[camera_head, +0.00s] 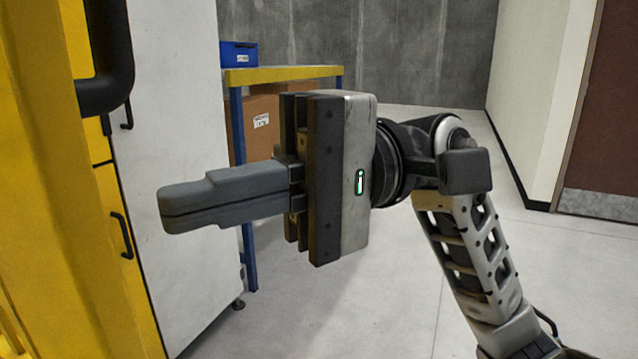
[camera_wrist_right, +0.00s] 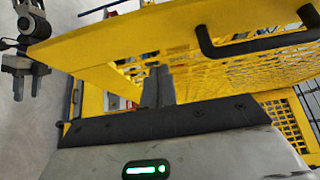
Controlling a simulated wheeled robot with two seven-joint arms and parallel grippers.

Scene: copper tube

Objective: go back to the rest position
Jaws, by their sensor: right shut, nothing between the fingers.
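My right gripper (camera_head: 162,208) reaches in from the right in the head view, pointing left. Its two grey fingers are together with nothing between them. In the right wrist view its fingers (camera_wrist_right: 157,84) show at the middle, in front of a yellow frame. In the head view the fingertips appear just right of the yellow panel (camera_head: 60,190) and in front of the white cabinet side; no contact is clear. What looks like my left gripper (camera_wrist_right: 24,72) shows small at the upper left of the right wrist view; its finger gap is unclear. It is outside the head view.
A black handle (camera_head: 118,60) sticks out from the yellow panel at the left. A white cabinet (camera_head: 180,110) stands behind. A blue-legged table (camera_head: 285,73) holds a blue bin (camera_head: 238,54), with a cardboard box (camera_head: 262,125) beneath. Open floor lies at the right.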

